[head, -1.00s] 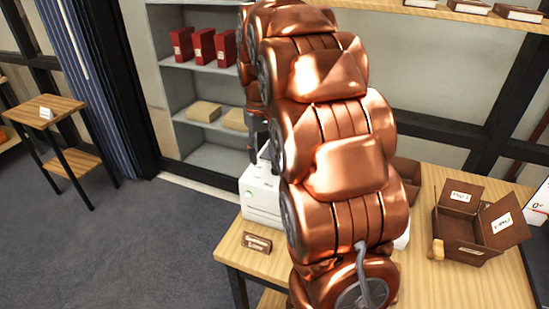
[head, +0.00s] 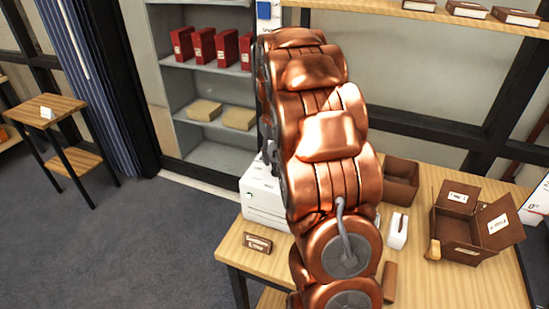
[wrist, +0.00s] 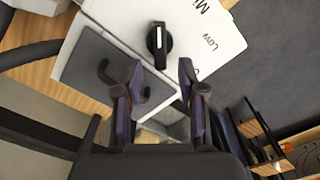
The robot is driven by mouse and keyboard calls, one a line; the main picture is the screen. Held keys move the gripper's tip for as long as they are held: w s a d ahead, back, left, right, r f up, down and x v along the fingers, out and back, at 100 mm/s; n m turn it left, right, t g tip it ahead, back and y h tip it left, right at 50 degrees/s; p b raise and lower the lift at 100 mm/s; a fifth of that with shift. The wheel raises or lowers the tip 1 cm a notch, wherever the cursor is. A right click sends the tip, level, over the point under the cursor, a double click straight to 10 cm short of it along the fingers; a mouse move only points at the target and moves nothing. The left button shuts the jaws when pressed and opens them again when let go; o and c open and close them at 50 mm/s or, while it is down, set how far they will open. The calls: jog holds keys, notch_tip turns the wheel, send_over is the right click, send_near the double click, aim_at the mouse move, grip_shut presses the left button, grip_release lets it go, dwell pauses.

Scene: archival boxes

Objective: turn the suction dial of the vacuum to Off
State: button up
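The vacuum (head: 263,203) is a white boxy unit on the wooden table, partly hidden by my arm in the head view. In the wrist view its white top (wrist: 112,15) carries a black bar-shaped suction dial (wrist: 158,46) with a white line. The line runs up and down in the picture. Printed labels "Mi", "Low" and a cut-off "O" lie to the dial's right. My gripper (wrist: 161,78) is open and empty. Its two fingertips are just below the dial in the wrist view, one to each side, apart from it. In the head view my arm hides the dial.
A dark grey panel (wrist: 105,70) with a black handle lies beside the dial. On the table are a brown open box (head: 459,230), another brown box (head: 401,181), a white holder (head: 397,231) and a small sign (head: 257,243). Shelves (head: 205,68) stand behind.

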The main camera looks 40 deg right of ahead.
jog(key=shift+f, duration=1.1)
grip_shut()
